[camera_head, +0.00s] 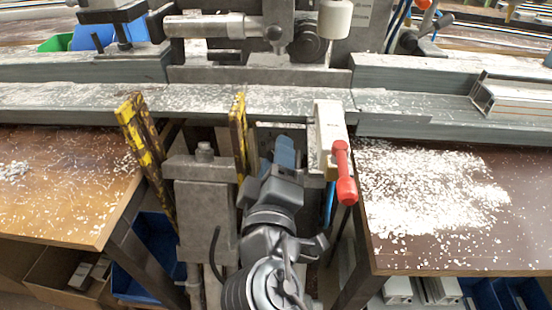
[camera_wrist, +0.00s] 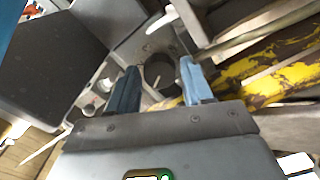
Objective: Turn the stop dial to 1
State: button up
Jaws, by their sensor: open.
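In the wrist view, a dark round knob, which looks like the stop dial (camera_wrist: 158,70), sits on a grey metal plate (camera_wrist: 118,62). My gripper (camera_wrist: 160,88) is open, with one blue finger on each side of the dial as seen from the wrist. I cannot tell whether the fingers touch it. The dial's marks are too small to read, so its setting is unclear. In the head view my gripper (camera_head: 284,152) points at the front of the bench under the grey rail, and it and my arm hide the dial.
A red-handled lever (camera_head: 344,172) hangs just right of my gripper. Yellow chipped bars (camera_head: 238,137) stand to its left, also close in the wrist view (camera_wrist: 265,72). Brown tables flank the gap, the right one (camera_head: 440,240) strewn with pale chips. A grey rail (camera_head: 215,100) crosses above.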

jog(key=s, duration=0.7)
jog(key=shift+s, duration=0.3)
jog(key=shift+a, duration=0.1)
jog(key=s+d+f+m+g+y+p, duration=0.4)
jog(key=s+d+f, duration=0.3)
jog(key=s+d, duration=0.45)
jog(key=s+d+r+m+h+p, duration=0.1)
jog(key=s+d+r+m+p, duration=0.2)
jog(key=s, duration=0.6)
jog(key=s+d+r+m+h+p, duration=0.2)
jog(key=s+d+r+m, duration=0.3)
jog(key=s+d+r, duration=0.3)
jog(key=shift+s+d+r+t+p, duration=0.3)
jog(key=shift+s+r+t+p, duration=0.2)
jog(key=shift+p, duration=0.35)
